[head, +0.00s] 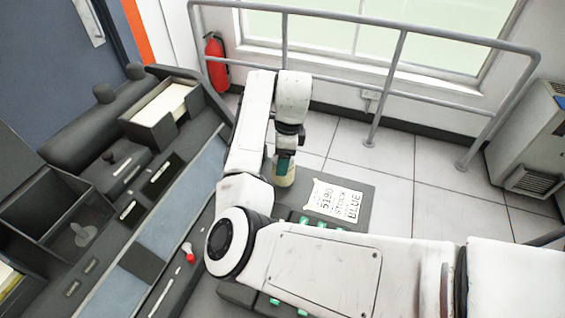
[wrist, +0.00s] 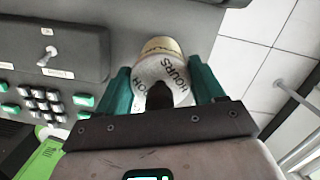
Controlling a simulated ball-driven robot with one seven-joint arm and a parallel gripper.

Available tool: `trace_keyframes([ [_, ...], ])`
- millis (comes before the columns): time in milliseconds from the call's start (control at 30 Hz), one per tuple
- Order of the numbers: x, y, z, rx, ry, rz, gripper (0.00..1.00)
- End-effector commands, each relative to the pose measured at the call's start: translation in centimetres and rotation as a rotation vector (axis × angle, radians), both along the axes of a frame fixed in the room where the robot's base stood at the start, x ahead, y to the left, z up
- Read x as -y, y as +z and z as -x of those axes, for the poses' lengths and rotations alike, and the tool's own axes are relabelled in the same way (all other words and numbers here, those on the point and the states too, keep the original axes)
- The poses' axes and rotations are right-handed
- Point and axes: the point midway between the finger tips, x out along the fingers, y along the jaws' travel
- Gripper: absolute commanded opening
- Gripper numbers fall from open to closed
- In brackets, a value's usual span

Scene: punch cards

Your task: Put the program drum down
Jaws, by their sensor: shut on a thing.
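The program drum (wrist: 178,72) is a short pale cylinder with a gold-tan band and dark lettering that reads "HOURS". My gripper (wrist: 163,86) has its teal fingers on either side of the drum and is shut on it. In the head view the drum (head: 284,181) shows below my gripper (head: 285,164), partly hidden by it. It is at the left end of a dark grey top (head: 363,207), close beside a printed card. I cannot tell whether its base touches that top.
The card (head: 335,200) reads "5190 STOCK BLUE". A dark console with a card tray (head: 161,116) and a red-knobbed lever (head: 189,253) stands left. In the wrist view, a keyed unit with a small lever (wrist: 47,55) is left of the drum. A railing (head: 400,45) stands behind.

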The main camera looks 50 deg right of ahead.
Motion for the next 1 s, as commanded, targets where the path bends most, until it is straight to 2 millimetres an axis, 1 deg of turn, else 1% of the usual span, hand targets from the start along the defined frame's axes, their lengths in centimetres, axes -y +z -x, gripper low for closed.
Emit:
trace_keyframes([
  [33,-0.1,-0.8,0.2,-0.005,0.001,-0.003,0.26],
  [100,-0.1,-1.7,0.1,-0.003,0.001,-0.002,0.26],
  [167,-0.1,-2.1,0.1,-0.001,0.001,-0.001,0.26],
  [533,0.0,-2.6,0.1,-0.001,0.000,-0.001,0.26],
  [567,0.0,-2.5,0.1,-0.001,0.000,-0.001,0.71],
  [800,0.0,-2.5,0.1,-0.001,0.000,-0.002,0.93],
  [1000,0.0,-2.5,0.1,-0.001,0.000,-0.002,0.93],
])
